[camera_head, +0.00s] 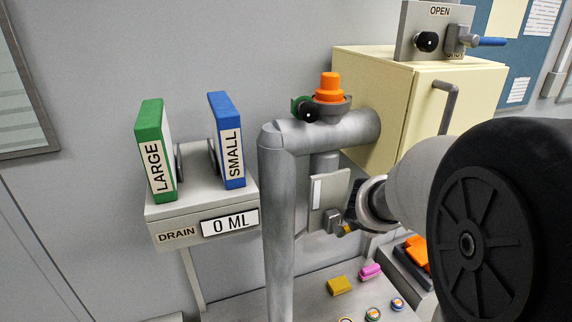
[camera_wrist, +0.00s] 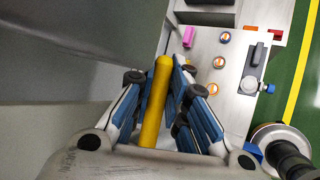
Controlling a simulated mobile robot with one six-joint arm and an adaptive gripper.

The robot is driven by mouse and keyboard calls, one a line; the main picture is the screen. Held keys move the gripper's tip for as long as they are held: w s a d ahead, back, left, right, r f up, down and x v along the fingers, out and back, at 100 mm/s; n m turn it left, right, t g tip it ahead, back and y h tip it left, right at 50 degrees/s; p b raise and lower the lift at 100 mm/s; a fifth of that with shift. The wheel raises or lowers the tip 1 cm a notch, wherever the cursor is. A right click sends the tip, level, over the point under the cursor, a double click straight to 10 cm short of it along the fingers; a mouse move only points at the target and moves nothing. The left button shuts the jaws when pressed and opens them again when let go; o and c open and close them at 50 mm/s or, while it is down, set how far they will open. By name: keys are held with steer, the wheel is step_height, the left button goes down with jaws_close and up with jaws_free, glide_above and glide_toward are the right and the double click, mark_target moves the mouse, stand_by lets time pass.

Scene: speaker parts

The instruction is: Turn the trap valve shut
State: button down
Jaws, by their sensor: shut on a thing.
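A yellow valve handle (camera_wrist: 154,105) runs lengthwise between the blue-padded fingers of my gripper (camera_wrist: 158,88) in the wrist view. My gripper is closed on it. In the head view my gripper (camera_head: 355,215) reaches in from the right, below the grey pipe (camera_head: 335,133). Only a small yellow bit of the handle (camera_head: 348,229) shows there, beside a grey valve body (camera_head: 333,219) and a light plate. The gripper and wrist hide most of the handle, and I cannot read its exact turn angle.
A blue-handled valve (camera_head: 488,41) on an OPEN-labelled plate sits above the cream cabinet (camera_head: 385,85). An orange cap (camera_head: 329,86) tops the pipe. LARGE (camera_head: 152,150) and SMALL (camera_head: 227,140) blocks stand on the drain box, reading 0 ML. Small parts lie on the bench below.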

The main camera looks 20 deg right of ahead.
steer(key=shift+f+y+p, duration=0.35)
steer(key=shift+y+p, duration=0.05)
steer(key=shift+p, duration=0.45)
steer(key=c, duration=1.6)
jaws_free()
steer(key=shift+o, duration=0.2)
steer(key=shift+s+a+r, duration=0.2)
steer(key=shift+s+r, duration=0.15)
steer(key=shift+r, duration=0.25)
steer(key=v, duration=1)
steer(key=shift+a, duration=0.15)
steer(key=shift+s, duration=0.15)
